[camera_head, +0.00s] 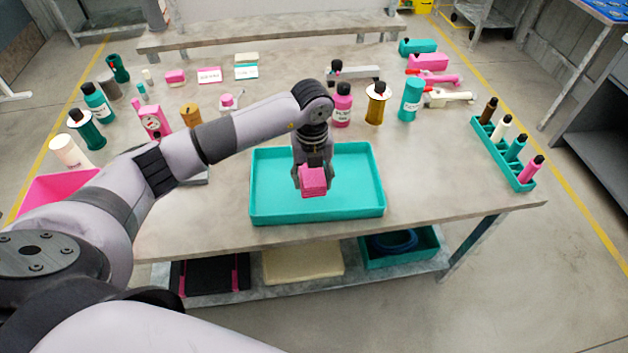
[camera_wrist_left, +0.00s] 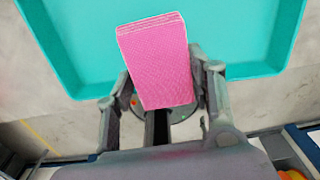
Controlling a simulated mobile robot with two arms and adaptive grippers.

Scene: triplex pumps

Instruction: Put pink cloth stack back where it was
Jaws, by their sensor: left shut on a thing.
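The pink cloth stack (camera_head: 313,181) is a small folded block held in my left gripper (camera_head: 312,172) above the teal tray (camera_head: 352,207) in the head view. In the left wrist view the stack (camera_wrist_left: 158,62) lies between the two fingers of my left gripper (camera_wrist_left: 165,95), with its layered edge at the far end. The fingers are shut on it. The teal tray's floor (camera_wrist_left: 235,30) shows behind the stack. The gap between stack and tray is hard to judge. My right gripper is not in view.
Bottles and spools stand left and behind the tray. A teal bottle rack (camera_head: 503,150) is at the right. Bare table lies right of the tray.

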